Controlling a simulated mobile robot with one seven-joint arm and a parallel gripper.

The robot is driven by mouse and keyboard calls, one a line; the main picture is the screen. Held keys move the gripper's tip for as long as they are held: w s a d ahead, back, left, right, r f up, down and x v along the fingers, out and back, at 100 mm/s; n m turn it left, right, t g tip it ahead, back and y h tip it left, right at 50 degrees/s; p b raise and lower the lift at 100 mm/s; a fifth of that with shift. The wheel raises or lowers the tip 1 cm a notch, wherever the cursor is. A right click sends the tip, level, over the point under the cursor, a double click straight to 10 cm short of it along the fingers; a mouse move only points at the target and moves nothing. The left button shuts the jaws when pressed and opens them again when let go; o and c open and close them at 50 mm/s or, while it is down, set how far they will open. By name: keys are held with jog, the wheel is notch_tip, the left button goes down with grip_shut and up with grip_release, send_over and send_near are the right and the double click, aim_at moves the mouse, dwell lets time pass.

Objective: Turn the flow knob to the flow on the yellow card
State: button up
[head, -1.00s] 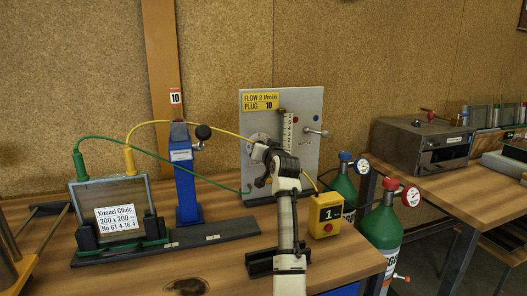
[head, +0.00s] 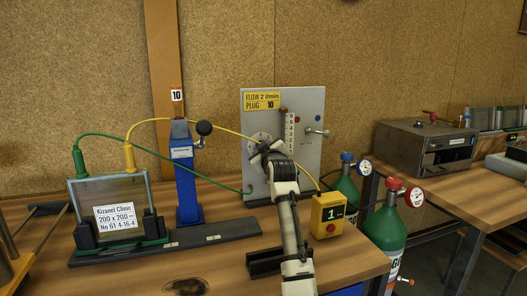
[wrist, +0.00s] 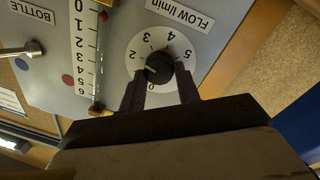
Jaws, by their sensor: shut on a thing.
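The grey panel (head: 312,165) stands upright at the back of the bench. Its yellow card (head: 262,101) reads "FLOW 2 l/min" and "PLUG 10". In the wrist view the black flow knob (wrist: 160,67) sits at the centre of a white numbered dial (wrist: 134,62) under a "FLOW l/min" label. My gripper (wrist: 162,76) is shut on the knob, a finger on each side. The knob's exact setting is hard to read. In the head view my gripper (head: 262,150) covers the knob and part of the dial.
A flow tube scale (wrist: 88,45) and a "BOTTLE" lever (wrist: 20,50) are beside the dial. A yellow box (head: 328,214) stands right of my arm. A blue column (head: 183,180) and a glass frame (head: 115,205) with green and yellow leads stand left. Green bottles (head: 388,240) stand right.

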jog(key=shift+f+n, duration=0.1)
jog(key=shift+n, duration=0.9)
jog(key=o, duration=1)
jog(key=shift+c, duration=0.2)
jog(key=b+v, duration=0.3)
jog(key=v, duration=1)
jog(key=shift+s+b, duration=0.3)
jog(key=shift+s, duration=0.1)
